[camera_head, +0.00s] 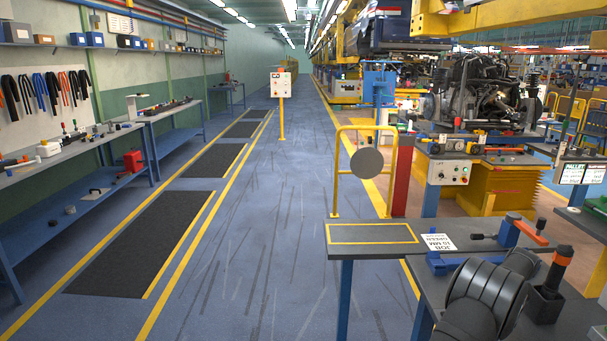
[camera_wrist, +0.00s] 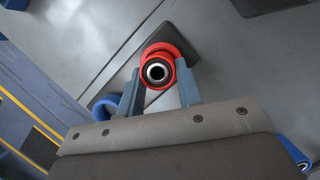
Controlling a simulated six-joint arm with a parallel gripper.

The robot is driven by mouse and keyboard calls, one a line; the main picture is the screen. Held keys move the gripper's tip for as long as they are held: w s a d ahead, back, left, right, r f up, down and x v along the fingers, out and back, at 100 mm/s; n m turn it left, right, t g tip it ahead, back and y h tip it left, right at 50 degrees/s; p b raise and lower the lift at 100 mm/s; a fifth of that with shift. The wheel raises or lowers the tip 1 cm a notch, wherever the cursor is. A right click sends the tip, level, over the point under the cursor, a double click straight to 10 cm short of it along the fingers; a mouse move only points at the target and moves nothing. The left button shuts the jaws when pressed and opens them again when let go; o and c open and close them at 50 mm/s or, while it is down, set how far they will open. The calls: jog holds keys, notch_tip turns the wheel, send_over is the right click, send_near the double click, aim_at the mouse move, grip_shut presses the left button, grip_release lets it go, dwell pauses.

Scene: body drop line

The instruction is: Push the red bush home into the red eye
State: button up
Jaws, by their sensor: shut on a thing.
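In the wrist view my gripper (camera_wrist: 159,86) is shut on the red bush (camera_wrist: 157,72), a short red ring with a bright metal sleeve and a dark bore. A second red rim, which looks like the red eye (camera_wrist: 168,46), shows just beyond the bush and is mostly hidden by it. The two overlap in this view, with the bush slightly low and left of the rim. I cannot tell whether they touch or how deep the bush sits. In the head view my dark arm covers this spot, and neither bush nor eye shows.
A blue ring (camera_wrist: 106,106) lies close left of my gripper, and a blue part (camera_wrist: 292,150) is at lower right. The yellow-outlined area (camera_head: 372,233) is empty.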

jog(key=shift+f, duration=0.5)
jog(key=o, duration=1.3)
jog(key=shift+f, duration=0.1)
jog(key=shift+c, duration=0.2)
jog(key=v, duration=1.7)
jog(key=shift+r, duration=0.25)
jog(key=shift+s, duration=0.15)
jog(key=x, duration=1.7)
jog(key=shift+w+f, duration=0.15)
jog(key=shift+w, duration=0.05)
jog(key=shift+s+r, duration=0.1)
jog(key=shift+r, duration=0.1)
